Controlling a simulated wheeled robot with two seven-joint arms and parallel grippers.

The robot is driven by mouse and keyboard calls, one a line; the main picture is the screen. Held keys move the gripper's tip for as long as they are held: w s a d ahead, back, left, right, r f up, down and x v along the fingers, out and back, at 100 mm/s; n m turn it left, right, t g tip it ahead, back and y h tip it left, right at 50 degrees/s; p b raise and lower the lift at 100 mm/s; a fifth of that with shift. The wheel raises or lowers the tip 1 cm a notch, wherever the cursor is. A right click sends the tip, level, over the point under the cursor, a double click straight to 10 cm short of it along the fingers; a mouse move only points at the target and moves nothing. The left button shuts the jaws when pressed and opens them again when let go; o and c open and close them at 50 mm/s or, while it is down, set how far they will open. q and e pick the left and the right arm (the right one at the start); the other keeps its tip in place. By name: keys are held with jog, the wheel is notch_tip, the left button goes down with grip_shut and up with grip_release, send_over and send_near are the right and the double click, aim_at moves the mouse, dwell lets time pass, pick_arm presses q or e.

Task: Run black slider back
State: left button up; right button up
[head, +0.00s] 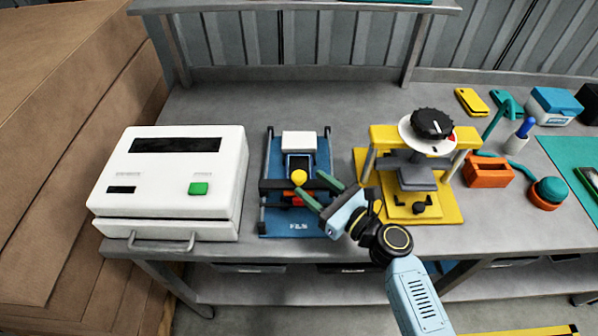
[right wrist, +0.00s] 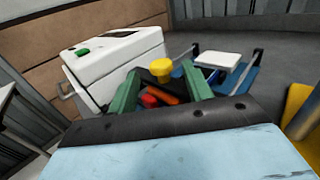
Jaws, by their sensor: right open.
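The black slider (head: 272,184) is a dark crossbar over the two rails of a blue fixture (head: 275,221), near the middle of the bench. A yellow knob (head: 299,177) stands on it, with red and orange parts below. My right gripper (head: 312,187) is open, reaching in from the lower right with its green fingers close to the knob. In the right wrist view, the knob (right wrist: 158,68) shows between and beyond the two spread fingers. Whether a finger touches it, I cannot tell. Part of the slider's right side is hidden by the gripper. My left gripper is out of view.
A white box-shaped machine (head: 170,180) with a green button stands left of the fixture. A yellow press (head: 440,205) with a black dial stands close on the right. A white block (head: 299,141) sits at the fixture's back. Orange and teal items lie farther right.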

aim_at(305, 179)
jog(key=x, duration=0.5)
jog(key=shift+w+a, duration=0.1)
jog(key=shift+a, duration=0.05)
grip_shut()
jog(key=shift+w, duration=0.1)
